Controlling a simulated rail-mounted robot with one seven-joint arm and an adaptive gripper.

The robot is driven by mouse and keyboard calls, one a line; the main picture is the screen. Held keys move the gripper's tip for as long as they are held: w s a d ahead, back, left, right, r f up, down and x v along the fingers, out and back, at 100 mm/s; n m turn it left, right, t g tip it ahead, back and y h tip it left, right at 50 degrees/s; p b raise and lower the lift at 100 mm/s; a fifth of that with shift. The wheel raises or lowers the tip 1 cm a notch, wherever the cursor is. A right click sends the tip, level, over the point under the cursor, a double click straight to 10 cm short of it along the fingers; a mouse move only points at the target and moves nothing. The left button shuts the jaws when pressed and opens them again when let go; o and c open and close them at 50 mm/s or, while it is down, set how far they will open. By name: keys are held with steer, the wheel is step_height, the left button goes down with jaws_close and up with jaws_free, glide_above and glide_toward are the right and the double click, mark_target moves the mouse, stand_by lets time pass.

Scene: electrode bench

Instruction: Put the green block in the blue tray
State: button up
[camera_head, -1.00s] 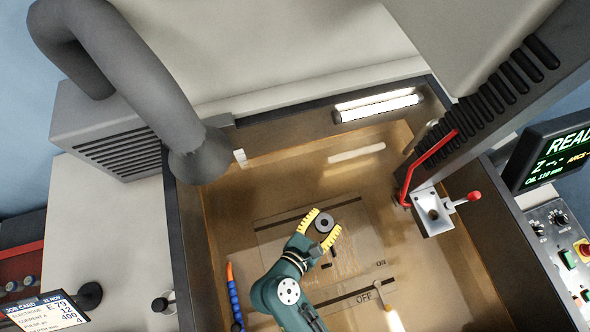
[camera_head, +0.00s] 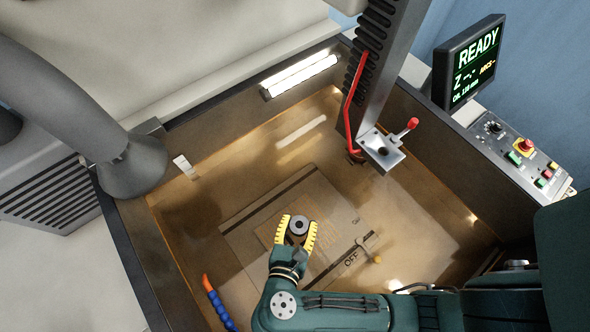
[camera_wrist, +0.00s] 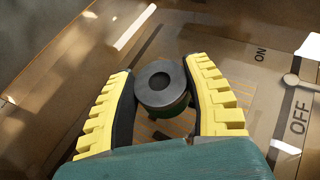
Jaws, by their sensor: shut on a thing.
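I see no blue tray and no plain green block in either view. My gripper (camera_head: 299,222) has yellow ribbed fingers and reaches over the plate on the tank floor. It is shut on a dark grey round piece (camera_head: 299,226) with a hole in its top. In the wrist view the round piece (camera_wrist: 160,82) sits between the two fingers near their tips. Some dark green shows just below it; I cannot tell whether that is part of the piece or of my gripper. The fingers and the top hide its lower part.
The brown tank has raised dark walls (camera_head: 135,262). A machine head with a metal holder (camera_head: 381,150) and red lever hangs over its right half. A thick grey duct (camera_head: 70,110) stands at left, and a blue hose with orange tip (camera_head: 216,304) at front left. A small lever (camera_head: 368,247) stands by "OFF".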

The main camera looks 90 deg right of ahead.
step_height(320, 180, up, 21)
steer(key=p, duration=1.7)
steer(key=shift+f+p, duration=0.15)
steer(key=shift+p, duration=0.2)
